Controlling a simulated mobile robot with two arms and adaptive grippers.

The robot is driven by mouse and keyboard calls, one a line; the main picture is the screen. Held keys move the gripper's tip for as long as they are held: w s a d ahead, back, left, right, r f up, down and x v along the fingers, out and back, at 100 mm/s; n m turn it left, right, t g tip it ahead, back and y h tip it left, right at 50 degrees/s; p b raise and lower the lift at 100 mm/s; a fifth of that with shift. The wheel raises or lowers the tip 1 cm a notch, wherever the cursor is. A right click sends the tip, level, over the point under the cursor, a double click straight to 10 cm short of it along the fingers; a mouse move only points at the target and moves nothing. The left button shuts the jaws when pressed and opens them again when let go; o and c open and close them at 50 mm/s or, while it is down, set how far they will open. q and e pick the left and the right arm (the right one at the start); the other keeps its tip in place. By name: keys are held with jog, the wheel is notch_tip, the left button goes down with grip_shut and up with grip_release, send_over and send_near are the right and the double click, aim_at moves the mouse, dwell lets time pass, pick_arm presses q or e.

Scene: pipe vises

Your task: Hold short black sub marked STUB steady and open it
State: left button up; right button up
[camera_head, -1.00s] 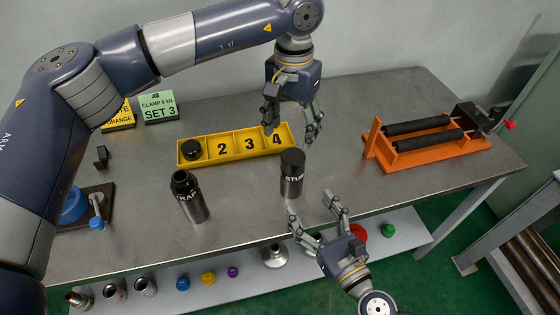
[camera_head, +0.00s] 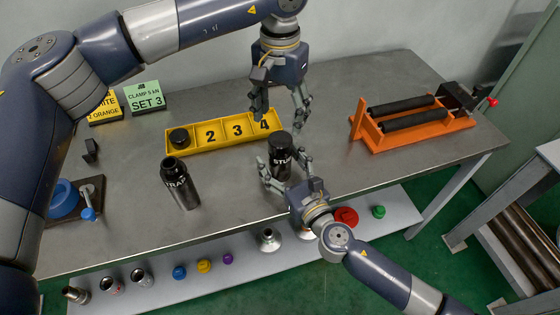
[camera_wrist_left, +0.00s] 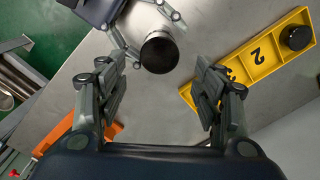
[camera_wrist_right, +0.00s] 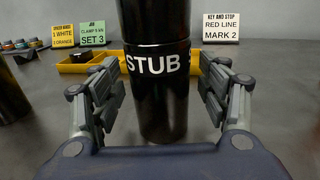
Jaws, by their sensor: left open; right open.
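The short black sub marked STUB (camera_head: 280,158) stands upright on the grey bench, its black cap on top. It fills the middle of the right wrist view (camera_wrist_right: 157,85) and shows from above in the left wrist view (camera_wrist_left: 159,52). My right gripper (camera_head: 283,170) is open, its fingers on either side of the sub's body; I cannot see clear contact. My left gripper (camera_head: 279,114) is open and empty, above and behind the sub, fingers pointing down.
A second black sub (camera_head: 180,184), its lettering partly readable, stands at left with an open top. A yellow numbered tray (camera_head: 222,145) with a black cap (camera_head: 179,138) lies behind. An orange roller stand (camera_head: 415,130) is at right. Sign cards (camera_head: 146,98) stand at the back.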

aim_at(280, 138)
grip_shut()
pick_arm(q)
jog(key=shift+f, duration=4)
